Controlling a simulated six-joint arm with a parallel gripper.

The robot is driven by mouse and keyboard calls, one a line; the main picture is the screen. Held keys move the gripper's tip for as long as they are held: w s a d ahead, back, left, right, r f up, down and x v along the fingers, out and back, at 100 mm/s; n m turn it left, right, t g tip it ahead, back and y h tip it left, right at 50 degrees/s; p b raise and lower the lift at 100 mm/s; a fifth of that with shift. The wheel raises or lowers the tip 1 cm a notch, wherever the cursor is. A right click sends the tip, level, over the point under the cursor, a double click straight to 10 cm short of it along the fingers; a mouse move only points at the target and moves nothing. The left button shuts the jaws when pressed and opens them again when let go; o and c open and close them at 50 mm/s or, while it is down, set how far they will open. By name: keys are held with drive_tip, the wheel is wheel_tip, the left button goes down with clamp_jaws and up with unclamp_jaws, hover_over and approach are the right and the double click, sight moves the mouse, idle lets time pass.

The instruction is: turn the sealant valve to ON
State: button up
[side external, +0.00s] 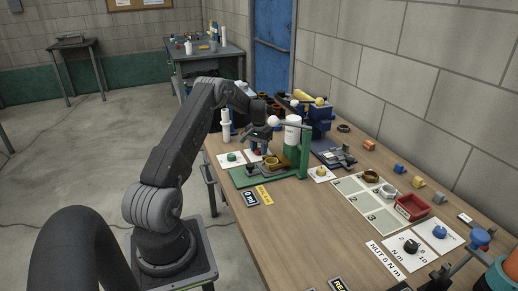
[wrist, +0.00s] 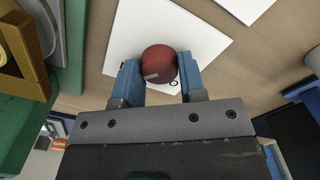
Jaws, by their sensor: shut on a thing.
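A round red knob (wrist: 158,62) with a small pale mark on its side stands on a white plate (wrist: 205,38) in the wrist view. My gripper (wrist: 158,72) is shut on it, one blue finger on each side. Part of a dark round mark shows on the plate beside the right finger; other lettering is hidden or out of view, so I cannot read the knob's label or setting. In the side view my gripper (side external: 259,147) points down at the far part of the bench, and the knob is mostly hidden beneath it.
A green fixture (side external: 303,150) with a white bottle (side external: 292,132) stands close to the right of my gripper. A green knob (side external: 231,156) on a white plate is to its left. A numbered mat (side external: 366,203) and a red tray (side external: 412,207) lie nearer right.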

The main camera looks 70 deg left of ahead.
sight(259, 149)
drive_tip(key=o, duration=0.9)
wheel_tip(259, 149, up, 14)
drive_tip(key=shift+f, duration=0.1)
idle(0.3)
